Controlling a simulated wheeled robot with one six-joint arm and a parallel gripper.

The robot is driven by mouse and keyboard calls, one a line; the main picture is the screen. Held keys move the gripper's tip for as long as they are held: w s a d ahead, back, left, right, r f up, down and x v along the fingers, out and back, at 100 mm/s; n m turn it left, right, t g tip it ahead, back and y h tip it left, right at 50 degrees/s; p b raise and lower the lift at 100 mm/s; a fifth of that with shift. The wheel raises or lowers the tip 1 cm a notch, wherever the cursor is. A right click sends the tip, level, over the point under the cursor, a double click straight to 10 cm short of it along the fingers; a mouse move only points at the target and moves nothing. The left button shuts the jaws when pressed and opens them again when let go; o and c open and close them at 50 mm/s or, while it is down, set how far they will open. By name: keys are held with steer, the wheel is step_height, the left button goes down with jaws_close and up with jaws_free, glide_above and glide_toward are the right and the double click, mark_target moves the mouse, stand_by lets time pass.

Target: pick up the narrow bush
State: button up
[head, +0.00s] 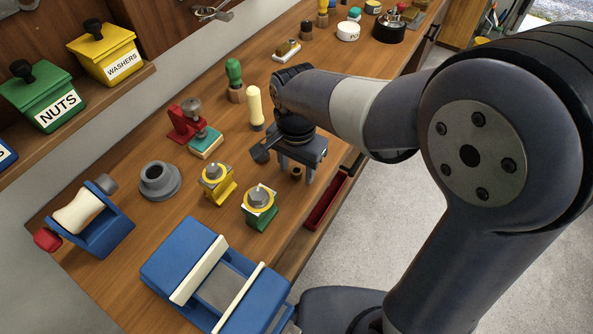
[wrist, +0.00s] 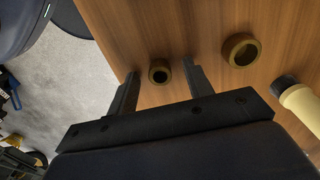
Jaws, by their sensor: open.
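Two brass bushes stand on the wooden bench in the wrist view. The smaller, narrow bush (wrist: 159,71) is between the tips of my gripper (wrist: 160,74), with a gap on each side. The larger bush (wrist: 240,51) stands to the right, outside the jaws. In the head view the narrow bush (head: 297,172) shows just below my gripper (head: 300,168), which is open and points down over the bench. The larger bush cannot be made out in the head view.
A cream-handled tool (head: 254,107) stands left of my gripper; it also shows in the wrist view (wrist: 301,103). The bench edge lies close to the right.

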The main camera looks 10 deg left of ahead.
jaws_close()
stand_by(0.4)
